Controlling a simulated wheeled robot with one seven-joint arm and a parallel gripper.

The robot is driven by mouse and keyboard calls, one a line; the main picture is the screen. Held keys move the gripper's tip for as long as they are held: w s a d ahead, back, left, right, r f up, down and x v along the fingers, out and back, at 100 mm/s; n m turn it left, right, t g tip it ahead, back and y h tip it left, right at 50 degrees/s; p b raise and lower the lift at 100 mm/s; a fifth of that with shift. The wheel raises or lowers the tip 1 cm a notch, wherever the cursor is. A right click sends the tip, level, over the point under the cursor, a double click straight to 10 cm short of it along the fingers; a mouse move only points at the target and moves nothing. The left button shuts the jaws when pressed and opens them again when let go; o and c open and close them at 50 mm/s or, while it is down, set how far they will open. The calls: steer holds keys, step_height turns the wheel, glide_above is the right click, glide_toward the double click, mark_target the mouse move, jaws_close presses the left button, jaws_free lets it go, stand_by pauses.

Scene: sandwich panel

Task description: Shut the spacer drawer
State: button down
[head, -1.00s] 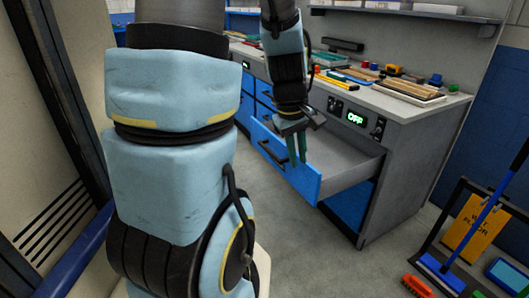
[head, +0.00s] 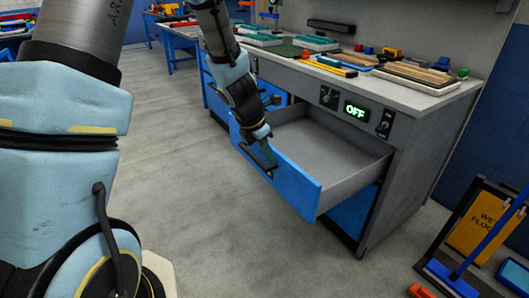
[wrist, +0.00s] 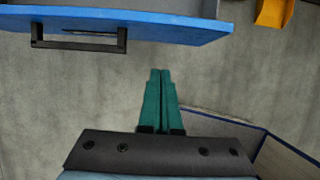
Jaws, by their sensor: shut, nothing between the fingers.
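The open drawer (head: 303,193) has a blue front and a grey, empty-looking inside, and stands well out of the bench. In the wrist view its blue front (wrist: 180,27) runs along the top, with a black bar handle (wrist: 80,42). My gripper (head: 271,166) is at the outer side of the drawer front in the head view. In the wrist view its green fingers (wrist: 160,72) are together and empty, below the blue front with floor showing between.
The bench top (head: 437,101) carries trays and several small parts. Floor in front of the drawer is clear.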

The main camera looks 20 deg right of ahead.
mark_target(287, 163)
steer(key=shift+w+d+f+p, duration=0.1)
steer(key=shift+w+d+f, duration=0.05)
steer(key=shift+d+f, duration=0.85)
steer(key=shift+w+d+f+p, duration=0.15)
steer(key=shift+w+d+f, duration=0.05)
steer(key=shift+d+f, duration=0.85)
steer(key=shift+w+d+f+p, duration=0.1)
steer(key=shift+w+d+f, duration=0.05)
steer(key=shift+d+f, duration=0.85)
steer(key=shift+d+r, duration=0.15)
